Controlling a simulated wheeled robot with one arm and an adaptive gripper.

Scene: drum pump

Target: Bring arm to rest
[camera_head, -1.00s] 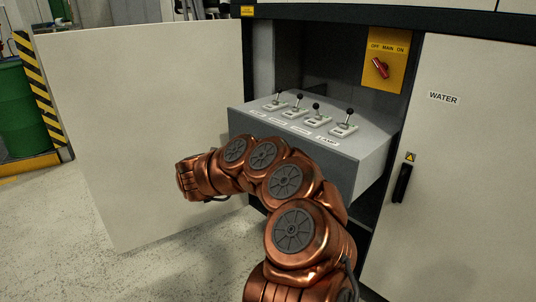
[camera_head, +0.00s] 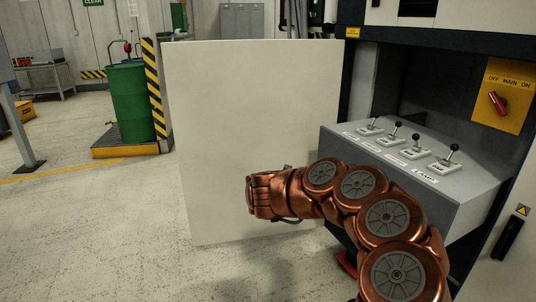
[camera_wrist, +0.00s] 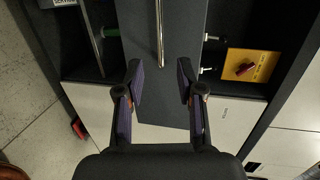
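My copper-coloured arm (camera_head: 358,188) is bent in front of the open cabinet, its far end pointing left across the open white door. My gripper (camera_wrist: 160,78) shows in the wrist view with its two dark fingers spread apart and nothing between them. Beyond the fingertips is a grey drawer front with a silver bar handle (camera_wrist: 160,32), apart from the fingers as far as I can tell. In the head view I cannot make out the fingers.
The pulled-out grey drawer (camera_head: 440,205) carries several black-knobbed levers. A yellow panel (camera_head: 503,97) with a red switch is at right. The open white door (camera_head: 250,120) stands behind my arm. A green drum (camera_head: 130,103) stands at left.

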